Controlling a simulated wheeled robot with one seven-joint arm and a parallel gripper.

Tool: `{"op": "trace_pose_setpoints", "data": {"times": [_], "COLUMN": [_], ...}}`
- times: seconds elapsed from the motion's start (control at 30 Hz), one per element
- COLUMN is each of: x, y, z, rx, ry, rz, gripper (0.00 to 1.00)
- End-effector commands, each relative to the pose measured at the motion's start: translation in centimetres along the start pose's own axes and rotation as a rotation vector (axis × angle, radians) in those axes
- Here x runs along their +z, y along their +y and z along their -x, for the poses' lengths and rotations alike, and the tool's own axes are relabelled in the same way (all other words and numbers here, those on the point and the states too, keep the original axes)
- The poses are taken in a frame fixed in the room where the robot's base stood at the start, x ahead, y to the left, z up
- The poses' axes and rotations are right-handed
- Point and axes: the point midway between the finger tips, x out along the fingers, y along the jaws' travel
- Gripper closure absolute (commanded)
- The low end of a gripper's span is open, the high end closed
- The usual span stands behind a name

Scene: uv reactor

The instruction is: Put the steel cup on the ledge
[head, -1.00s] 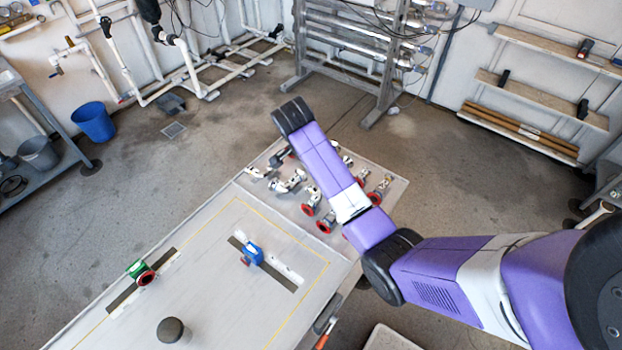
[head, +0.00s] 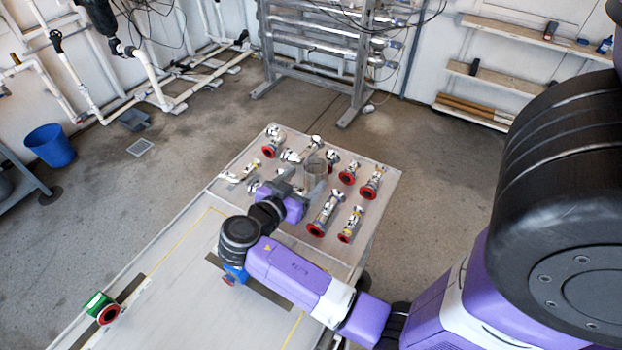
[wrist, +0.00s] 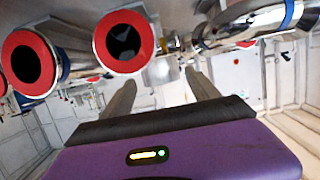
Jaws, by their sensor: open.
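A grey metallic cup (head: 316,167) stands among the pipe fittings at the far end of the table, and looks like the steel cup. My gripper (head: 301,178) is open, low over the table, with its fingers pointing at the cup. I cannot tell whether the cup is between the fingertips or just beyond them. In the wrist view, a shiny shape (wrist: 165,74) shows between the two open fingers (wrist: 160,90); it may be the cup. Plank shelves (head: 500,80) run along the right wall; I cannot tell which one is the ledge.
Several red-ended fittings (head: 325,214) lie close around my gripper, and two red flanges (wrist: 124,42) loom large in the wrist view. A blue valve (head: 235,274) and a green one (head: 98,304) sit on the table (head: 185,285). A pipe rack (head: 318,50) stands behind. Floor right of the table is clear.

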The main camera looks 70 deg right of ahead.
Motion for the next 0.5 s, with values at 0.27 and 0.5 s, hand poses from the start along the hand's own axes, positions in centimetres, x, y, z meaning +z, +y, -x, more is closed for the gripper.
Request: {"op": "trace_pose_setpoints", "data": {"times": [0.27,0.5], "x": [-0.3,-0.1], "y": [0.1,0.1], "z": [-3.1,-6.0], "rx": [0.004,0.002], "ry": [-0.003,-0.003], "rz": [0.002,0.001], "gripper": [0.30,0.30]}}
